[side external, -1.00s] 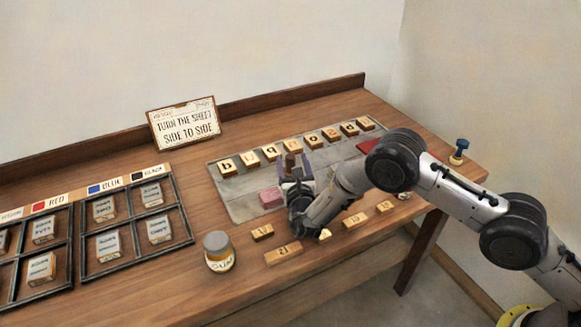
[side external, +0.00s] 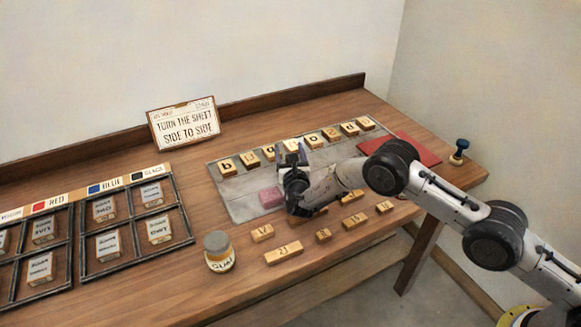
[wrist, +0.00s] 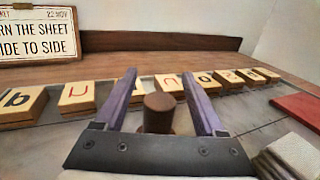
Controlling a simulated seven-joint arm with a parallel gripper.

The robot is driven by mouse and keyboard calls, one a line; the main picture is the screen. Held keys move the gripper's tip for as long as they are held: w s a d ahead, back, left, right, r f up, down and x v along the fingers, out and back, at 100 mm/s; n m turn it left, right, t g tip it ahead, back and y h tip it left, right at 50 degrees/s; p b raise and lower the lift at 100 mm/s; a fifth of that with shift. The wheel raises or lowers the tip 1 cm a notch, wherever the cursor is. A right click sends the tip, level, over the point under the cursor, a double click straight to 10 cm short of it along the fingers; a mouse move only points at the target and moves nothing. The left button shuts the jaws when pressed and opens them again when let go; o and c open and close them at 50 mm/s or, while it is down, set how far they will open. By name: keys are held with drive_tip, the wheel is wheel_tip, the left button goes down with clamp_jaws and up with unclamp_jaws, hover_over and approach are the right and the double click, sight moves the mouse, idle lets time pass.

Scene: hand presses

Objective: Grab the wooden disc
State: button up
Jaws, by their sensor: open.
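A brown round-topped wooden knob (wrist: 160,112) stands between the fingers of my gripper in the wrist view. It looks like the handle of the wooden disc; its lower part is hidden behind the gripper's dark body. My gripper (wrist: 164,95) is open, with one purple finger on each side of the knob and a visible gap on both sides. In the side view my gripper (side external: 291,152) is low over the grey mat, just in front of the letter blocks. The disc cannot be made out clearly there.
Several letter blocks (side external: 315,141) stand in a row behind my gripper on the grey mat (side external: 240,207). A pink block (side external: 270,197) lies left of it. A glue jar (side external: 219,252) and number blocks (side external: 283,253) are in front. A red sheet (side external: 419,149) lies to the right.

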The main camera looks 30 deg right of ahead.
drive_tip(key=shift+c, duration=0.4)
clamp_jaws()
drive_tip(key=shift+r, duration=0.15)
